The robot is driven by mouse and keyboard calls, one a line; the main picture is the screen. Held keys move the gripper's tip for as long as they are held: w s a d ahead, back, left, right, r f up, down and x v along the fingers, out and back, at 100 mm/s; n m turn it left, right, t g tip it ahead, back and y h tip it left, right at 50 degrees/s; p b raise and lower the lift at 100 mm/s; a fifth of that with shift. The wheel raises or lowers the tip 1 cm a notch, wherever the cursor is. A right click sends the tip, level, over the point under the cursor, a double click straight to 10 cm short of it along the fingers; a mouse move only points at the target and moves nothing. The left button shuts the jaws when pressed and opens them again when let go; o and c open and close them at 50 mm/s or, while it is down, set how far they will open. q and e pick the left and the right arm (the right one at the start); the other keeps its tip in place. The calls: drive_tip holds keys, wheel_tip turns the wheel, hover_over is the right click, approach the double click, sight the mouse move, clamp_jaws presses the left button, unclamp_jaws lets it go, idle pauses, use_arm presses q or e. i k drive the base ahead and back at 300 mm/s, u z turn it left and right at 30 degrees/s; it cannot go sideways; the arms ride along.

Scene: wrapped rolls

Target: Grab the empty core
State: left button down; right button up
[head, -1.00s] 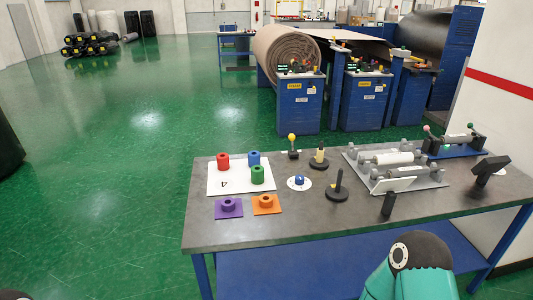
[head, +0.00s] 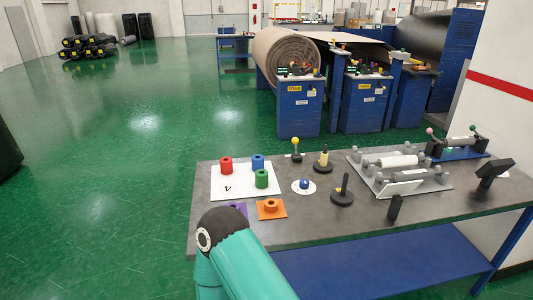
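No gripper shows; only a teal arm link of mine is in the head view, at the bottom centre, in front of the table's near left edge. A pale roll (head: 396,161) lies across a grey rack (head: 442,187) on the right half of the table. A greyer roll (head: 411,177) lies in front of it, partly behind a tilted white plate. Another grey roll (head: 461,142) sits on a blue stand (head: 462,153) at the back right. I cannot tell which of these is the empty core.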

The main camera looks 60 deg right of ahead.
sight(324, 158)
drive_tip(key=z, duration=0.35)
drive_tip(key=i, duration=0.15)
drive_tip(key=u, duration=1.1)
drive_tip(key=k, duration=3)
drive_tip(key=z, duration=1.25)
drive_tip(key=i, duration=1.05)
drive_tip(key=z, duration=0.05)
